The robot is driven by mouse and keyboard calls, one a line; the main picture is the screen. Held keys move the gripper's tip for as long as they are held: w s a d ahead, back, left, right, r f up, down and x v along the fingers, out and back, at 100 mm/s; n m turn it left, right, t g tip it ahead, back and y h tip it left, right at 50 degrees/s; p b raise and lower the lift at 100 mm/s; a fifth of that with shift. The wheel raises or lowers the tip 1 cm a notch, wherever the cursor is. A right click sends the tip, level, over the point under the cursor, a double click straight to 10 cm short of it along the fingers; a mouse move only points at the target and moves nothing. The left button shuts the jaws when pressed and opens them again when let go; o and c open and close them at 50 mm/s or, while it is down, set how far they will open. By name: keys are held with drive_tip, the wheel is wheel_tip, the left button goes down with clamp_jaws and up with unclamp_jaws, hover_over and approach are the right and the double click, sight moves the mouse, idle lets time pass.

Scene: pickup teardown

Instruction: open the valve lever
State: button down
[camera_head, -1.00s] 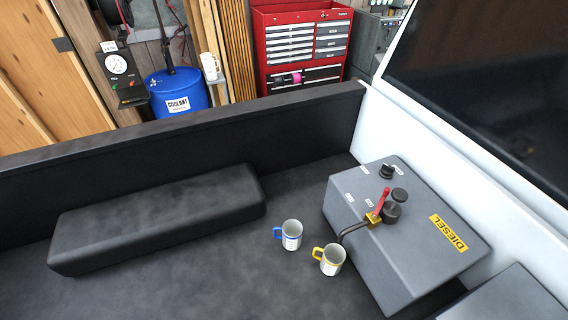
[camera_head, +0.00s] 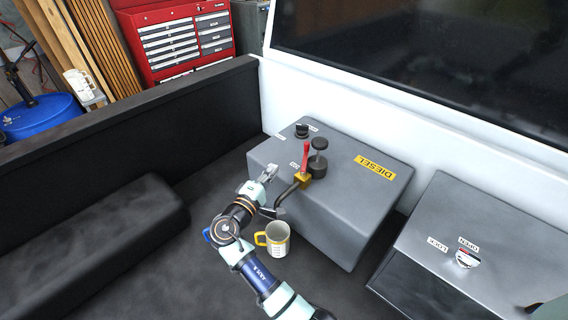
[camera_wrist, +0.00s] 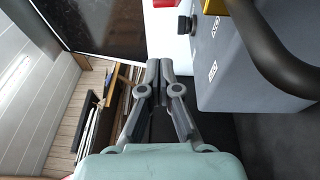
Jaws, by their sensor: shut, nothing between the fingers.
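The red valve lever (camera_head: 306,154) stands up from a brass-yellow valve body (camera_head: 303,180) on the grey diesel tank (camera_head: 350,205). My gripper (camera_head: 271,169) is shut and empty. It is to the left of the lever, beside the tank's left edge, and apart from the lever. In the wrist view, the shut fingertips (camera_wrist: 160,64) point forward with nothing between them. A bit of red (camera_wrist: 166,3), probably the lever, and the yellow valve body (camera_wrist: 213,6) show at the top edge. The tank (camera_wrist: 236,60) is to the right.
A bent dark pipe (camera_head: 287,196) runs from the valve, close by my gripper; it looms large in the wrist view (camera_wrist: 268,48). A yellow-handled mug (camera_head: 277,239) stands before the tank. My arm mostly hides a blue-handled mug (camera_head: 207,235). Black caps (camera_head: 318,163) stand right of the lever.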

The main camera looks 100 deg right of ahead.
sight(305, 158)
drive_tip(key=x, duration=0.9)
drive_tip(key=shift+r+p, duration=0.1)
drive_tip(key=shift+p, duration=0.3)
drive_tip(key=s, duration=0.1)
drive_tip(key=s+p, duration=0.1)
drive_tip(key=shift+s+d+r, duration=0.1)
drive_tip(key=shift+s+d, duration=0.05)
drive_tip(key=shift+s, duration=0.2)
drive_tip(key=shift+s+d, duration=0.1)
drive_tip(key=shift+s, duration=0.45)
